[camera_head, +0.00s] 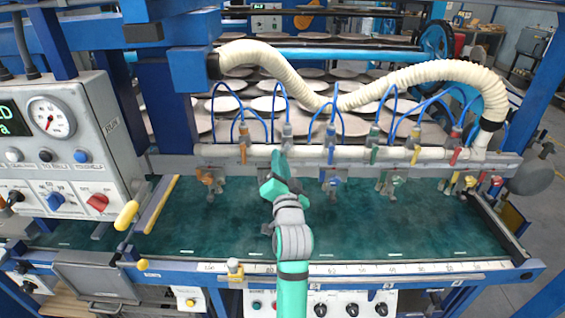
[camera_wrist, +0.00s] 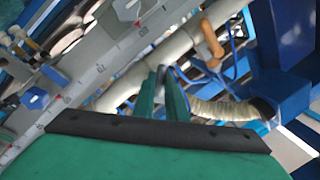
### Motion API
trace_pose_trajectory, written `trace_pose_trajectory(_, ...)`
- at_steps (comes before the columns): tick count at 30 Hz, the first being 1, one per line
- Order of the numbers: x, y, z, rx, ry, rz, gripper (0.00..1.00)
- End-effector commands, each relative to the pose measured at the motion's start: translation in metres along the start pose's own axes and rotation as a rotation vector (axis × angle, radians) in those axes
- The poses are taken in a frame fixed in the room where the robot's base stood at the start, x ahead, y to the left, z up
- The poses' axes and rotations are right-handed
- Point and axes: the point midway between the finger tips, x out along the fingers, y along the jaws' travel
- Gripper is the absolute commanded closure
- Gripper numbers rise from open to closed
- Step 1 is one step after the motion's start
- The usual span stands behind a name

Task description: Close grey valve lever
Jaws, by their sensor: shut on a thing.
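The white pipe (camera_head: 350,157) runs across the machine above the green bed and carries a row of coloured valves. The grey valve (camera_head: 287,131) is second from the left, between the orange valve (camera_head: 243,153) and the blue valve (camera_head: 331,156). My gripper (camera_head: 277,156) is at the grey valve, with its green fingers up against the front of the pipe. In the wrist view my gripper (camera_wrist: 162,72) is shut on the grey lever, which is mostly hidden between the fingertips. How far the lever is turned cannot be told. The orange lever (camera_wrist: 210,42) shows close by, apart from the fingers.
Green (camera_head: 373,155), yellow (camera_head: 415,156) and red (camera_head: 455,156) valves follow to the right. Thin blue hoses (camera_head: 333,110) arch above the valves. A control box with a gauge (camera_head: 51,117) stands at left. The green bed (camera_head: 400,230) below is mostly clear.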

Motion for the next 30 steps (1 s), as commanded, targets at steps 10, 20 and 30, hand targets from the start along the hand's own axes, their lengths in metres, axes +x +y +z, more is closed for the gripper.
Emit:
trace_pose_trajectory(10, 0.003, -0.014, 0.002, 0.321, 0.061, -0.004, 1.0)
trace_pose_trajectory(20, 0.004, -0.022, -0.001, 0.588, 0.113, -0.002, 1.0)
trace_pose_trajectory(30, 0.005, -0.025, -0.004, 0.745, 0.146, -0.001, 1.0)
